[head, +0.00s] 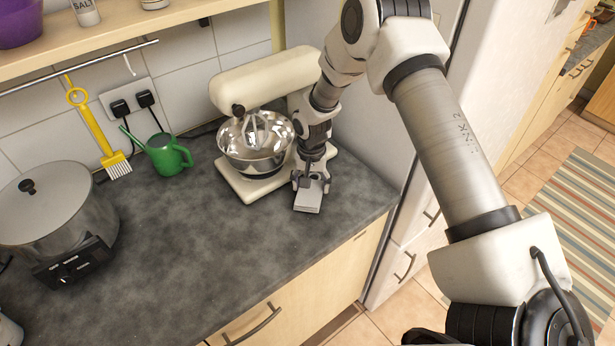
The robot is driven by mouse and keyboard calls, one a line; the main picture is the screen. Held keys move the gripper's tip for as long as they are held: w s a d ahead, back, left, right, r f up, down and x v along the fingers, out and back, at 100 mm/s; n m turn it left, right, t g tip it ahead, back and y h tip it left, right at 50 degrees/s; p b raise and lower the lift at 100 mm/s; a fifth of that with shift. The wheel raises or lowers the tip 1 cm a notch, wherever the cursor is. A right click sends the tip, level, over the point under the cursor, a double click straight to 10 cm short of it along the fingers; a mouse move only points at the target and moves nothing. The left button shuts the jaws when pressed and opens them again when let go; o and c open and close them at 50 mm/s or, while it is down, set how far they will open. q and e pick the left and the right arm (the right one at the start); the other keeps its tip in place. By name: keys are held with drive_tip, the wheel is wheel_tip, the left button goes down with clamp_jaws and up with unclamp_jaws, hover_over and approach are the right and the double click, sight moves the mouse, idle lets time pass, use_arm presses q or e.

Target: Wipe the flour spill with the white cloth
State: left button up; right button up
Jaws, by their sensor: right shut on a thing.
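My right gripper (310,185) reaches down to the dark grey counter (230,245), just right of the stand mixer's base. It is shut on a small pale flat piece (308,202), which looks like the white cloth, at or very near the counter top. Most of the cloth's shape is hidden or too small to tell. I cannot make out a distinct flour spill on the mottled counter; any under the gripper is hidden. My left gripper is not in view.
The cream stand mixer (264,84) with a metal bowl (258,160) stands close left of my right gripper. A green watering can (166,155), a yellow brush (104,140) and a large pot (55,215) are further left. The front middle counter is clear.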

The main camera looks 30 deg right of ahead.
sight(313, 187)
drive_tip(key=shift+s, duration=0.3)
drive_tip(key=shift+r, duration=0.1)
wheel_tip(313, 187, up, 6)
drive_tip(key=p, duration=0.5)
drive_tip(key=shift+s+d, duration=0.1)
wheel_tip(313, 187, up, 3)
drive_tip(key=p, duration=0.3)
drive_tip(key=shift+f, duration=0.25)
